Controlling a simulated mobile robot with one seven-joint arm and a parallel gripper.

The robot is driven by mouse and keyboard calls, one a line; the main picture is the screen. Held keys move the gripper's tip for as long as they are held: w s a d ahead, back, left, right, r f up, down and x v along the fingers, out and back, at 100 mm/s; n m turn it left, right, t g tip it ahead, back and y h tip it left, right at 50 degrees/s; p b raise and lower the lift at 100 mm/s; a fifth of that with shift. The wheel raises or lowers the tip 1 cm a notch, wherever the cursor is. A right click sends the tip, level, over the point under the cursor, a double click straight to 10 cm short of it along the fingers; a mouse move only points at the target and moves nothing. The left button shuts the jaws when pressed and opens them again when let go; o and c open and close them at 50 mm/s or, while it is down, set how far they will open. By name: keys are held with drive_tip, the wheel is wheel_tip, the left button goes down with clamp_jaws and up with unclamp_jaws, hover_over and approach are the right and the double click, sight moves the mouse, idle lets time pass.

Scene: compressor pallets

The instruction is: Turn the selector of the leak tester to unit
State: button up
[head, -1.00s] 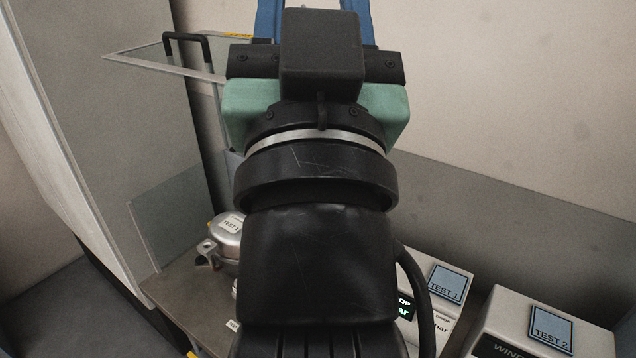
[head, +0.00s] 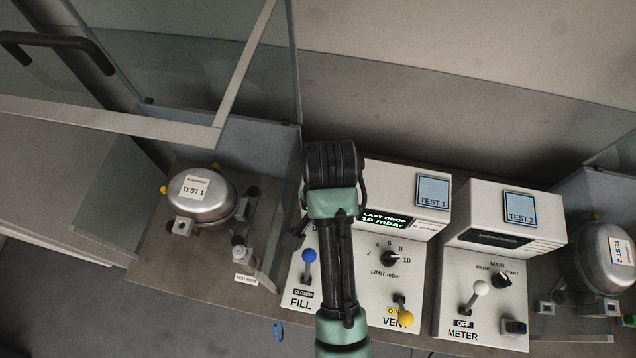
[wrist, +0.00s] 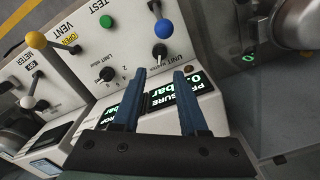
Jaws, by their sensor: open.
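The leak tester (head: 375,285) is a white sloped console marked TEST 1 in the head view. In the wrist view its black selector knob (wrist: 159,50) sits by the word UNIT, just beyond my fingertips; its pointer direction is too small to tell. My arm hides this knob in the head view. A second knob (head: 390,258), marked LIMIT mbar, also shows in the wrist view (wrist: 107,73). My gripper (wrist: 160,72) has two blue fingers, open and empty, over the lit display (wrist: 178,97). The fingers do not visibly hold the knob. My gripper is not clearly visible in the head view.
The blue-knobbed FILL lever (head: 309,256) and yellow-knobbed VENT lever (head: 404,318) stand on the panel. A green button (wrist: 134,20) is near the blue lever. The TEST 2 console (head: 490,290) is at right, a metal compressor (head: 205,205) at left, a glass guard (head: 215,100) upper left.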

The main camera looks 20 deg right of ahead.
wheel_tip(320, 180, down, 12)
drive_tip(key=shift+f+p, duration=0.1)
drive_tip(key=shift+p, duration=0.45)
clamp_jaws()
